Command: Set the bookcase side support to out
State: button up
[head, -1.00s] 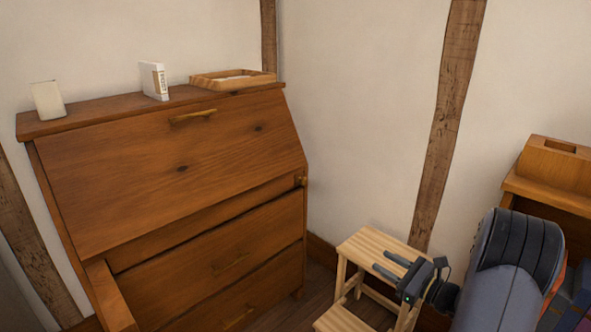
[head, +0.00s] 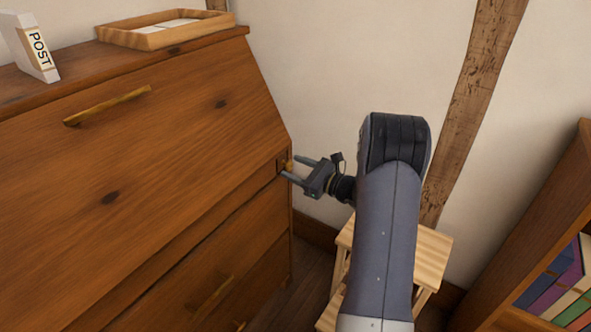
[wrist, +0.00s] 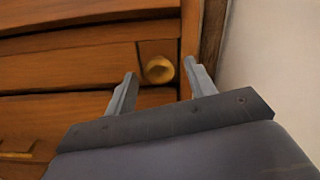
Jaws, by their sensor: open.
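The bookcase side support (wrist: 148,48) is a small wooden end block at the right edge of the slant-front desk, just below the sloping lid (head: 165,140). It looks about flush with the desk front. Its round brass knob (wrist: 159,69) faces me in the wrist view. It also shows small in the head view (head: 287,165). My gripper (head: 291,167) is open, its two fingers pointing at the desk with the knob between them. In the wrist view the fingers (wrist: 160,72) stand one on each side of the knob, with gaps. Contact is not visible.
A wooden step stool (head: 432,258) stands below my arm. A bookcase with books (head: 575,160) is at the right. A POST box (head: 28,48) and a wooden tray (head: 165,29) sit on the desk top. The wall (head: 330,70) is close beyond the desk's right side.

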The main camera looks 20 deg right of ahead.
jog(key=shift+c, duration=0.3)
grip_shut()
dwell(0.4)
